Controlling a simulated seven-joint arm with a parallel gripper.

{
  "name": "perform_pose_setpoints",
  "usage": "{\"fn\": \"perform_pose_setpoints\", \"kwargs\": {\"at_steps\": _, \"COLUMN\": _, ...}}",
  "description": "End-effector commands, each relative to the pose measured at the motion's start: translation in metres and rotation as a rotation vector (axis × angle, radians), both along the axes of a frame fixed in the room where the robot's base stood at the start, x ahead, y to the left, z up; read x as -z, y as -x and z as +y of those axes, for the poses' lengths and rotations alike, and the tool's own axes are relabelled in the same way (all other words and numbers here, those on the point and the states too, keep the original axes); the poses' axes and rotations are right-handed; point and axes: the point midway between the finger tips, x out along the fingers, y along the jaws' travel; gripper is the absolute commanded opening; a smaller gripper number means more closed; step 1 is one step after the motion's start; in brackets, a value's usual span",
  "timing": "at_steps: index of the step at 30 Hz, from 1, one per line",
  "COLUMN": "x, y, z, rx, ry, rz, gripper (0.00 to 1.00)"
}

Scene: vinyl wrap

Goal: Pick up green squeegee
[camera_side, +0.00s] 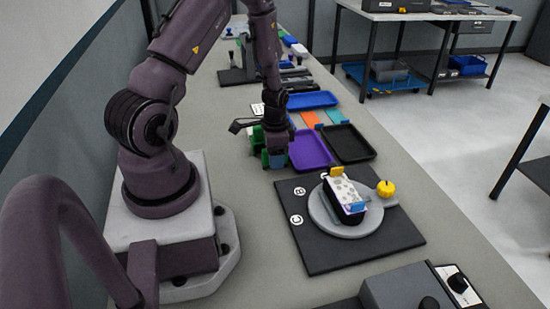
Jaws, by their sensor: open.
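My gripper (271,157) points down over the bench, just left of the purple tray. It is open. Green pieces (258,137) and a small blue piece (278,161) show at its fingers. I cannot tell whether the green is the squeegee or part of the gripper, nor whether anything there touches the fingers. No other clearly green squeegee stands out in this view.
The purple tray (311,150), black tray (349,144) and blue tray (312,101) lie close by. A grey turntable (330,222) on a dark mat (318,262) bears a white-topped object (343,191) with small orange and blue pieces. A yellow knob (386,189) stands beside it.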

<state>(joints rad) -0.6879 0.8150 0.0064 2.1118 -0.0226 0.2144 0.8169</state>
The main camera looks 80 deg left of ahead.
Motion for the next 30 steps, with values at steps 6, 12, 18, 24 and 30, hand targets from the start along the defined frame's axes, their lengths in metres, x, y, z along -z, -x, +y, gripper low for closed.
{"fn": "perform_pose_setpoints", "kwargs": {"at_steps": 6, "x": 0.001, "y": 0.0, "z": 0.0, "rx": 0.0, "ry": 0.0, "rz": 0.0, "gripper": 0.51}}
{"fn": "perform_pose_setpoints", "kwargs": {"at_steps": 12, "x": 0.001, "y": 0.0, "z": 0.0, "rx": 0.0, "ry": 0.0, "rz": 0.0, "gripper": 0.1}}
{"fn": "perform_pose_setpoints", "kwargs": {"at_steps": 18, "x": 0.001, "y": 0.0, "z": 0.0, "rx": 0.0, "ry": 0.0, "rz": 0.0, "gripper": 0.0}}
{"fn": "perform_pose_setpoints", "kwargs": {"at_steps": 24, "x": -0.002, "y": 0.0, "z": 0.0, "rx": 0.0, "ry": -0.001, "rz": -0.001, "gripper": 0.0}}
{"fn": "perform_pose_setpoints", "kwargs": {"at_steps": 30, "x": -0.021, "y": -0.001, "z": 0.0, "rx": -0.001, "ry": -0.002, "rz": -0.002, "gripper": 0.0}}
